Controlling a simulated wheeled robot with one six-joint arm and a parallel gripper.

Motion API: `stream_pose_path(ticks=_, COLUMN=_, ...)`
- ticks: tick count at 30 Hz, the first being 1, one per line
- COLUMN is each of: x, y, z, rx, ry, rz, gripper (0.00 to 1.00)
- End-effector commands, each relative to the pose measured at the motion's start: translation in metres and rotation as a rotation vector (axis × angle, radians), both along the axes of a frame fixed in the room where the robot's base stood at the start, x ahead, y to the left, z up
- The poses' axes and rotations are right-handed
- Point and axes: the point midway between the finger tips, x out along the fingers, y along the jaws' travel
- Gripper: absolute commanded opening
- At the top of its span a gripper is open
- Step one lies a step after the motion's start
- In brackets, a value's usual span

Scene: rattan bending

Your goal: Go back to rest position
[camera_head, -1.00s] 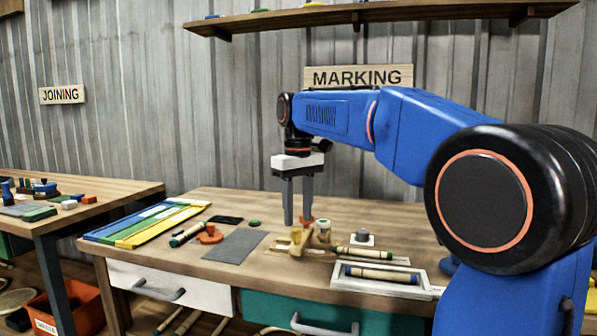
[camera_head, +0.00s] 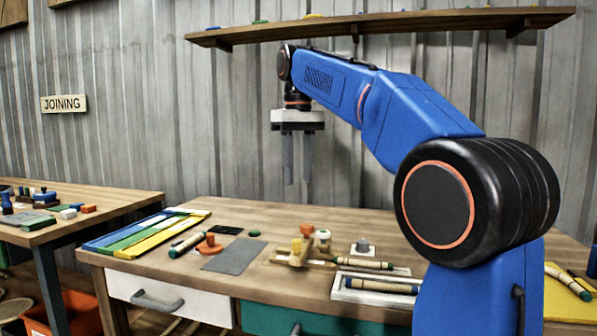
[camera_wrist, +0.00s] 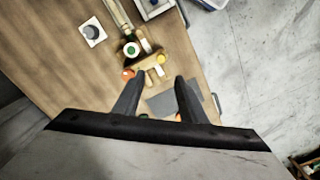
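My gripper (camera_head: 297,182) hangs fingers-down in the air above the back of the marking bench (camera_head: 240,208), well clear of everything on it. Its two grey fingers are apart with nothing between them. In the wrist view, the gripper (camera_wrist: 156,82) also shows spread fingers over the bench. A wooden jig (camera_head: 299,256) with an orange part stands on the bench below and in front of the gripper. My blue arm reaches across from the right and covers the wall behind it.
A shelf (camera_head: 400,27) runs along the wall above the arm. Coloured strips (camera_head: 148,232), a grey mat (camera_head: 235,257) and a white tray (camera_head: 378,297) lie on the bench. Another bench (camera_head: 100,213) stands at the left under the JOINING sign (camera_head: 64,104).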

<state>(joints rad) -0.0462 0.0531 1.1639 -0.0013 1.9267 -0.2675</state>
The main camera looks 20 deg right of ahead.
Motion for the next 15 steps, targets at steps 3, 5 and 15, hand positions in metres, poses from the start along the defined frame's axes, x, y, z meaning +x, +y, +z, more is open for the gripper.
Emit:
stream_pose_path(ticks=3, x=0.000, y=0.000, z=0.000, rx=0.000, ry=0.000, rz=0.000, gripper=0.38)
stream_pose_path(ticks=5, x=0.000, y=0.000, z=0.000, rx=0.000, ry=0.000, rz=0.000, gripper=0.38)
stream_pose_path(ticks=15, x=-0.013, y=-0.002, z=-0.008, rx=0.001, ry=-0.016, rz=-0.013, gripper=0.38)
